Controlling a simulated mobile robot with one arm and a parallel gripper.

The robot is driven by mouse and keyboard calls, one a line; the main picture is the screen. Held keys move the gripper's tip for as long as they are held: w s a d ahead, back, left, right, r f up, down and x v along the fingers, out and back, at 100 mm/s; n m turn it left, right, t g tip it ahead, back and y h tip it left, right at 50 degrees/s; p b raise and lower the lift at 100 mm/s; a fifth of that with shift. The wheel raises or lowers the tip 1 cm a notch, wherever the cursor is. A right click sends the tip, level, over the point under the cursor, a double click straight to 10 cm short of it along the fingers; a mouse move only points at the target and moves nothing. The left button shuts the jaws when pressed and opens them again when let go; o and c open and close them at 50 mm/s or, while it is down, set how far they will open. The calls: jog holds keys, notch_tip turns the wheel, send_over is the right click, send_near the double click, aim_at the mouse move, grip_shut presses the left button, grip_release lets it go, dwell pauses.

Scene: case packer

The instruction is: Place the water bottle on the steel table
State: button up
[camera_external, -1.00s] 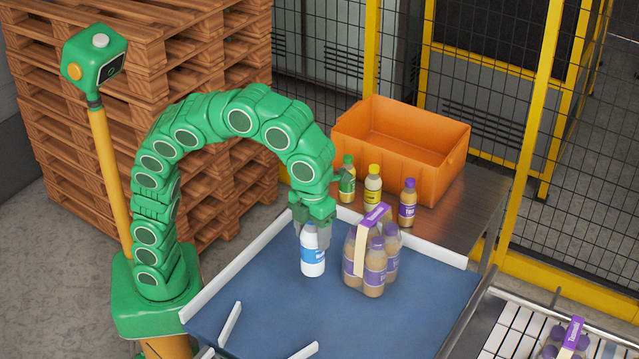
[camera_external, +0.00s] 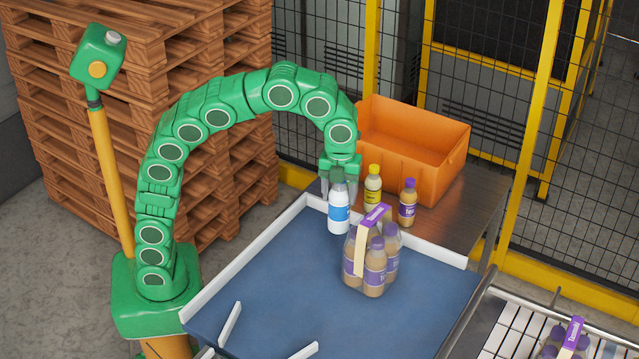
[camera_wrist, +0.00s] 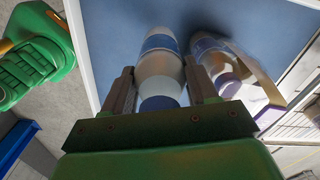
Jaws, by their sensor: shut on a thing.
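The water bottle (camera_external: 339,213), white with a blue label, hangs upright in my gripper (camera_external: 339,182). My gripper is shut around its upper part, and the wrist view also shows the bottle (camera_wrist: 160,66) between the two fingers (camera_wrist: 161,82). In the external view the bottle overlaps the white back rail of the blue conveyor, apparently raised above it. The steel table (camera_external: 482,203) is just behind that rail. On it stand a yellow-capped bottle (camera_external: 373,189) and a purple-capped bottle (camera_external: 407,206), right of the gripper. A green-capped bottle is now hidden behind my gripper and the water bottle.
An orange crate (camera_external: 413,165) fills the back of the steel table. A banded pack of purple-capped bottles (camera_external: 374,266) stands on the blue conveyor (camera_external: 270,285), close to the held bottle. Bare steel shows right of the purple-capped bottle. Yellow-framed fencing (camera_external: 530,140) rises beyond.

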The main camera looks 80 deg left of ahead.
jog(key=w+a+f+n, duration=0.1)
jog(key=w+a+n, duration=0.25)
jog(key=a, duration=0.75)
jog(key=s+a+f+n, duration=0.3)
jog(key=a+f+n, duration=0.1)
jog(key=a, duration=0.6)
jog(key=s+a+f+n, duration=0.3)
jog(key=s+a, duration=0.1)
jog(key=a, duration=0.6)
jog(key=s+a+f+n, duration=0.3)
jog(key=a+f+n, duration=0.1)
jog(key=a, duration=0.6)
jog(key=w+a+f, duration=0.3)
jog(key=w+f, duration=0.3)
jog(key=w+a+f, duration=0.3)
jog(key=w+f, duration=0.3)
jog(key=f, duration=0.1)
jog(key=shift+w, duration=0.3)
jog(key=shift+f, duration=0.15)
jog(key=o, duration=1.3)
jog(key=shift+c, duration=0.2)
